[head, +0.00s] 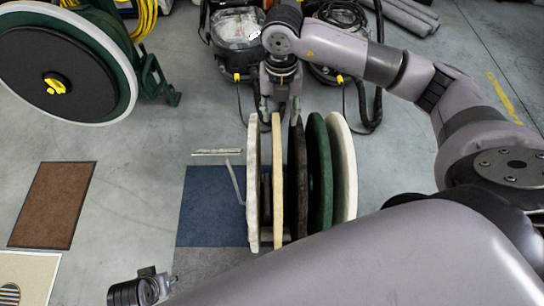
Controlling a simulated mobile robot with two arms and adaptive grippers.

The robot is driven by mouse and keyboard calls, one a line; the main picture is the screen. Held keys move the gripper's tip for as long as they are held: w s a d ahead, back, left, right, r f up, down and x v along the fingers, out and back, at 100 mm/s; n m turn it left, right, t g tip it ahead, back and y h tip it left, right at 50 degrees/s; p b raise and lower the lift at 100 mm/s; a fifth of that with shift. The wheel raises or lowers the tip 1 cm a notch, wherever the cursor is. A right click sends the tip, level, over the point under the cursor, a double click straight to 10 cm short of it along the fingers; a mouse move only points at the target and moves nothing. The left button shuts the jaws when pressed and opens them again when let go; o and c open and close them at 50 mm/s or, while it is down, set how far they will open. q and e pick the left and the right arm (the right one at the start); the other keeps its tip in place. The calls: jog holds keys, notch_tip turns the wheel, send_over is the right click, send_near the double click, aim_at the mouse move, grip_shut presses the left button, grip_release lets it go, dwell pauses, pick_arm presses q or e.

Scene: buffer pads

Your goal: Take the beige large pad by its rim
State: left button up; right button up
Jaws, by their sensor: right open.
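The beige large pad (277,185) stands upright on edge in a rack, second from the left in a row of round pads. My right gripper (280,112) is open and points down at the top of the row. One finger shows on each side of the beige pad's top rim. The right finger overlaps the top of the black pad (297,185). I cannot tell whether either finger touches a pad.
A cream pad (252,190) stands left of the beige one. A green pad (319,180) and a white pad (344,170) stand right of the black one. Floor machines (237,30) stand behind. A blue mat (208,205) lies left of the row.

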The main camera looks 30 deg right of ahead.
jog(key=b, duration=0.2)
send_near(278, 145)
jog(key=f, duration=0.5)
jog(key=shift+s+a, duration=0.1)
jog(key=shift+s, duration=0.3)
jog(key=shift+f, duration=0.6)
jog(key=f, duration=0.2)
jog(key=f+b, duration=0.1)
jog(key=f, duration=0.1)
jog(key=shift+w+f, duration=0.1)
jog(key=shift+w, duration=0.3)
jog(key=shift+f, duration=0.5)
pick_arm(q)
jog(key=w+v, duration=0.1)
jog(key=v, duration=0.9)
jog(key=shift+a+r+t, duration=0.15)
jog(key=shift+r+t, duration=0.15)
jog(key=shift+r, duration=0.05)
jog(key=shift+s, duration=0.1)
pick_arm(e)
jog(key=shift+c, duration=0.4)
grip_shut()
jog(key=shift+r, duration=0.1)
